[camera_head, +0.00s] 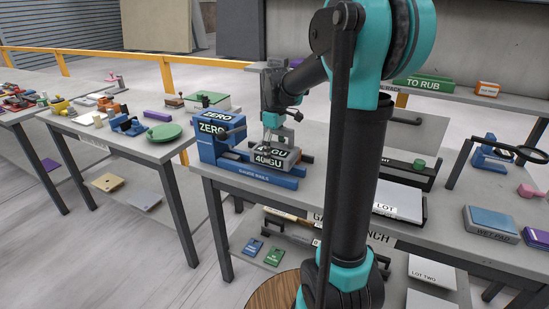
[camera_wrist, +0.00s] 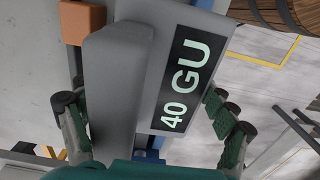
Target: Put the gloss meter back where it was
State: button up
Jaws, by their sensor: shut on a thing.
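The gloss meter (camera_head: 283,163) is a grey block with a dark display reading 40 GU, which also fills the middle of the wrist view (camera_wrist: 198,65). It is at the blue rails (camera_head: 255,175) of a stand with a blue block marked ZERO (camera_head: 211,128). Whether it rests on the rails or is held just above them, I cannot tell. My gripper (camera_head: 270,145) comes down on the meter from above and is shut on it. In the wrist view the green-padded fingers lie on either side of its grey body.
A brown-orange block (camera_wrist: 82,22) is close beside the meter. A black tray with a small green knob (camera_head: 419,165) and a lot panel (camera_head: 398,203) lie to the right. A blue wet pad (camera_head: 490,222) is farther right. A cluttered table with a green disc (camera_head: 163,132) stands left, across a gap.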

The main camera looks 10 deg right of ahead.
aim_at(275, 148)
jog(key=shift+f, duration=1.4)
jog(key=shift+f, duration=0.1)
jog(key=o, duration=1.4)
jog(key=shift+o, duration=0.2)
notch_tip(275, 148, up, 12)
jog(key=shift+w+r, duration=0.1)
jog(key=shift+r, duration=0.05)
